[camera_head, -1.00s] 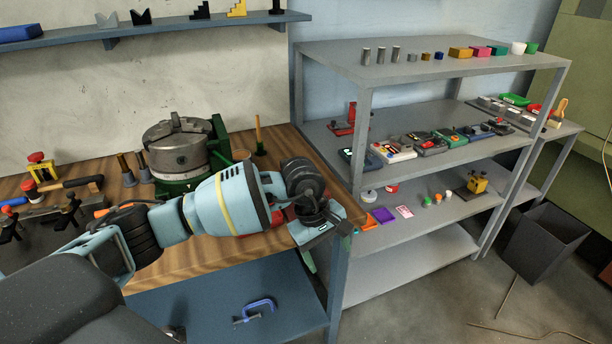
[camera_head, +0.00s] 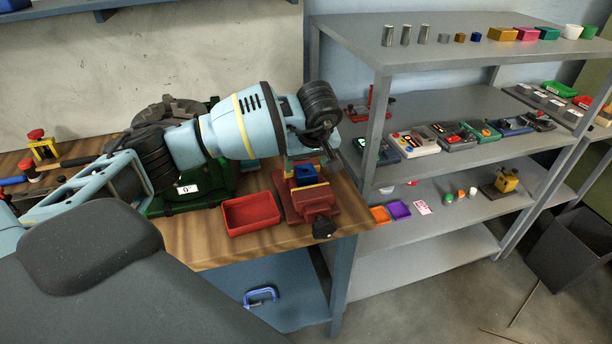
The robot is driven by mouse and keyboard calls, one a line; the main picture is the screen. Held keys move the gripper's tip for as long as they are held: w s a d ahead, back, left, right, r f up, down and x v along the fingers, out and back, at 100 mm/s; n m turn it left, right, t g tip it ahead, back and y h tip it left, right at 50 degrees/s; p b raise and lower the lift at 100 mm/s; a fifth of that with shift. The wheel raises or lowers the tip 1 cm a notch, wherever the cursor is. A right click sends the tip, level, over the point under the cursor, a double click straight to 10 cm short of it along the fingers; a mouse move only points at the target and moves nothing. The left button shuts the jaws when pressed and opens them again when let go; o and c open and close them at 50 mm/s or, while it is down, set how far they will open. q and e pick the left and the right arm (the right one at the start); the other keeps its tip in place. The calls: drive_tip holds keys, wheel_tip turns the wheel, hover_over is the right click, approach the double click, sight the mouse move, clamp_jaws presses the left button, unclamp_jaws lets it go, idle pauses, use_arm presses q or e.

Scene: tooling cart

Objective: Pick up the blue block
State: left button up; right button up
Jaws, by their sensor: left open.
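A blue block (camera_head: 306,174) sits in the jaws of a red vise (camera_head: 308,203) near the right end of the wooden bench. My left arm reaches in from the left, and its gripper (camera_head: 312,160) points down just above and behind the vise. The gripper is open, and the block is not held. Its fingers are partly hidden, so I cannot tell how they line up with the block. A smaller dark blue cube (camera_head: 476,37) stands on the top shelf of the grey rack. My right gripper is not in view.
A red tray (camera_head: 250,213) lies left of the vise. A green-based chuck (camera_head: 190,195) stands behind my forearm. The grey rack (camera_head: 400,92) stands close on the right, with its shelves holding several small items. A blue clamp (camera_head: 262,296) lies on the lower shelf.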

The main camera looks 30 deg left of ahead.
sight(305, 172)
use_arm(q)
drive_tip(key=shift+x, duration=2.55)
drive_tip(key=shift+d, duration=0.1)
drive_tip(key=shift+c, duration=0.4)
drive_tip(key=c, duration=1.1)
drive_tip(key=shift+r, duration=0.1)
drive_tip(key=shift+r, duration=0.4)
drive_tip(key=v, duration=0.2)
drive_tip(key=shift+r, duration=0.4)
drive_tip(key=s+d, duration=0.3)
drive_tip(key=s, duration=0.1)
drive_tip(key=s+d+r, duration=0.1)
drive_tip(key=s+d, duration=0.2)
drive_tip(key=s, duration=0.1)
drive_tip(key=s+d, duration=0.3)
drive_tip(key=s, duration=0.1)
drive_tip(key=shift+s+r, duration=0.1)
drive_tip(key=shift+r, duration=0.1)
